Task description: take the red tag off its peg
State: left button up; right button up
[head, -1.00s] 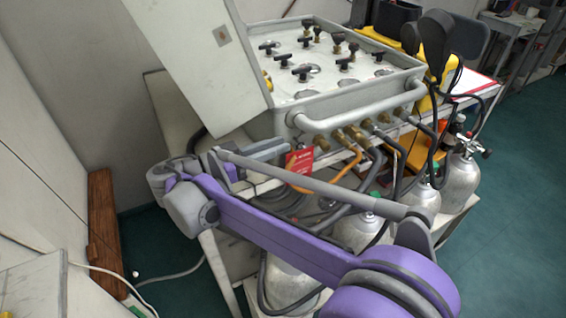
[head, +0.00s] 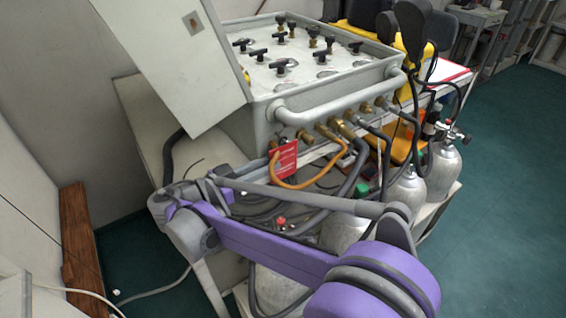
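The red tag (head: 284,160) with pale lettering hangs slightly tilted at the front left of the grey panel box, below its rail handle and beside an orange hose. Its peg cannot be made out. My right gripper (head: 222,182) is to the left of the tag and a little lower in the picture, apart from it. Its fingers are small and foreshortened behind my wrist, so their opening cannot be told. My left gripper is not in view.
The panel box (head: 262,112) has black valve knobs on top and a raised lid (head: 165,50) at left. Brass fittings (head: 335,128) and hoses crowd its front edge. Metal cylinders (head: 443,170) stand below and at right. Open green floor (head: 510,180) lies at right.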

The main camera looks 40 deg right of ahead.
aim_at(282, 158)
jog(key=shift+s+d+b, duration=0.15)
jog(key=shift+d+b, duration=0.1)
jog(key=shift+d, duration=0.9)
jog(key=shift+s+d+b, duration=0.1)
jog(key=shift+d+b, duration=0.1)
jog(key=shift+d, duration=0.9)
grip_shut()
